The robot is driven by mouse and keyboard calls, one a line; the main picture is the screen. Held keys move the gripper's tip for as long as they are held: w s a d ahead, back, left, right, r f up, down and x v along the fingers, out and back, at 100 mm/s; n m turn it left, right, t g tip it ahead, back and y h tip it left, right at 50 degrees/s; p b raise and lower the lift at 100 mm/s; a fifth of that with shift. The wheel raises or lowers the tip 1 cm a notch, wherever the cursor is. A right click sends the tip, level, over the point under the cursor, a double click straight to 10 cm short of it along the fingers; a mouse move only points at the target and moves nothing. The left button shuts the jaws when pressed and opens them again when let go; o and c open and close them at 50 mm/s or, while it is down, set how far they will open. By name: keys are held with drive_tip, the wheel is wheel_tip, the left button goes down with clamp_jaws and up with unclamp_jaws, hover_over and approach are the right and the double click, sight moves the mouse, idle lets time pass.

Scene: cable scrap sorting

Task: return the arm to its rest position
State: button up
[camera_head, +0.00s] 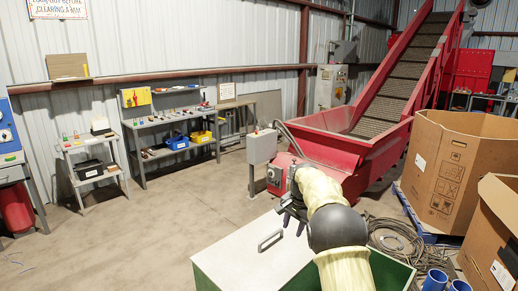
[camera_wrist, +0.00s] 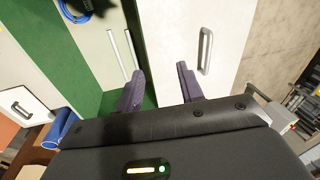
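My arm, in a pale yellow sleeve with a dark round joint, reaches forward over a green box in the head view. My gripper (camera_head: 290,212) is at its far end, small and partly hidden by the arm. In the wrist view my gripper (camera_wrist: 160,82) has its two purple-grey fingers spread apart with nothing between them. Below the fingers are a white lid (camera_wrist: 225,25) with a metal handle and the green box (camera_wrist: 92,60). The lid with its handle also shows in the head view (camera_head: 235,262). I cannot tell the fingers' exact height above the lid.
A red hopper and conveyor (camera_head: 335,150) stand ahead, beside a grey control box (camera_head: 262,147). Cardboard boxes (camera_head: 455,165) stand at right, near coiled cable (camera_head: 393,238) and blue cylinders (camera_head: 435,280). Shelves (camera_head: 168,125) line the back wall. The floor (camera_head: 150,225) at left is clear.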

drive_tip(key=s+d+n+p, duration=0.1)
drive_tip(key=s+n, duration=0.3)
drive_tip(key=s, duration=1.4)
drive_tip(key=s+d+n+h+p, duration=0.1)
drive_tip(key=s+d+n, duration=0.2)
drive_tip(key=s, duration=1.6)
drive_tip(key=shift+s+f+n+t, duration=0.15)
drive_tip(key=shift+f+n+t, duration=0.25)
drive_tip(key=shift+n, duration=0.1)
drive_tip(key=shift+d, duration=0.2)
